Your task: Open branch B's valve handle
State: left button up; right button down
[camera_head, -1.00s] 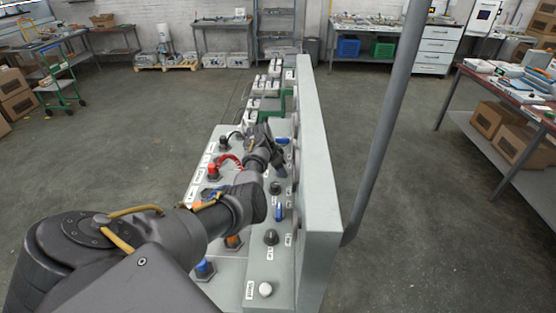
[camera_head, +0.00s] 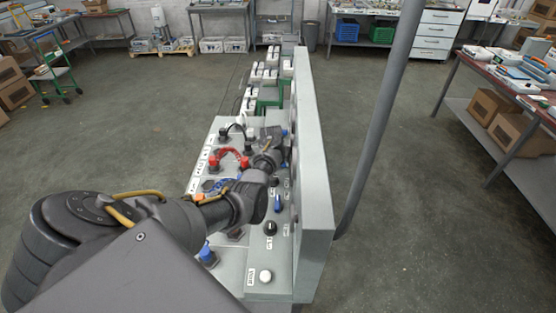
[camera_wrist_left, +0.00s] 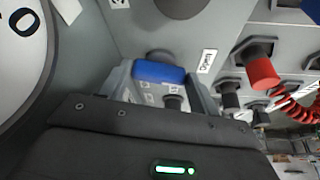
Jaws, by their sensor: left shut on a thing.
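A grey sloped console carries two blue valve handles. The far blue handle (camera_head: 284,133) is at my left gripper (camera_head: 279,142), partly hidden by it in the head view. In the left wrist view this blue handle (camera_wrist_left: 158,72) sits between the fingers of my left gripper (camera_wrist_left: 163,88), which is shut on it. A white label (camera_wrist_left: 207,61) is beside it, too small to read surely. The nearer blue handle (camera_head: 278,203) stands free, lower on the panel. I cannot tell from the labels which one is branch B's. My right gripper is not in view.
A tall grey panel (camera_head: 314,170) rises just right of the handles. A red coiled hose (camera_head: 229,153) and a black knob (camera_head: 270,228) are on the console, with a white button (camera_head: 265,276) at its near end. A grey pole (camera_head: 378,120) stands to the right.

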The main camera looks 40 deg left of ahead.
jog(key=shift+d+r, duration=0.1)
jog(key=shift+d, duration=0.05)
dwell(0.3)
pick_arm(q)
jog(key=o, duration=1)
